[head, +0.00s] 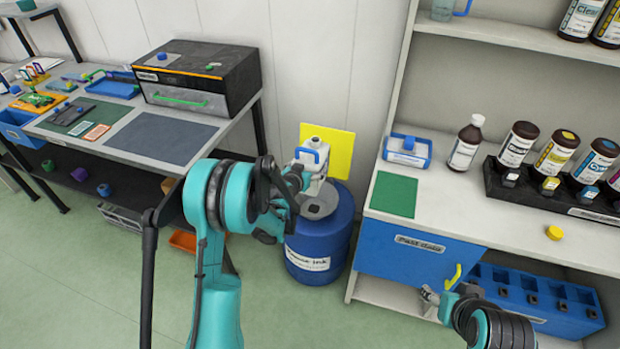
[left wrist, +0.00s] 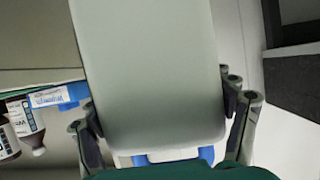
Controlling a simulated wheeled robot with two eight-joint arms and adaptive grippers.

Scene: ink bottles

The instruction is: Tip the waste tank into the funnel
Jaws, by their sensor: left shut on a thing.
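The waste tank (head: 322,143) is a pale box with a blue handle, held above the blue waste ink drum (head: 322,245). My left gripper (head: 297,182) is shut on it. In the left wrist view the tank's pale body (left wrist: 150,60) fills the middle between the fingers, with blue at its lower end. The grey funnel (head: 320,203) sits on top of the drum, directly below the tank and partly hidden by my gripper. I cannot tell the tank's exact tilt or whether it touches the funnel. My right gripper (head: 440,298) is low by the blue cabinet; its finger opening is unclear.
A yellow panel (head: 340,150) is on the wall behind the drum. The white shelf unit (head: 450,208) stands close on the right, with ink bottles, a blue-framed tray (head: 407,150) and a green mat (head: 394,194). A workbench (head: 165,135) with a black drawer box (head: 197,80) stands left.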

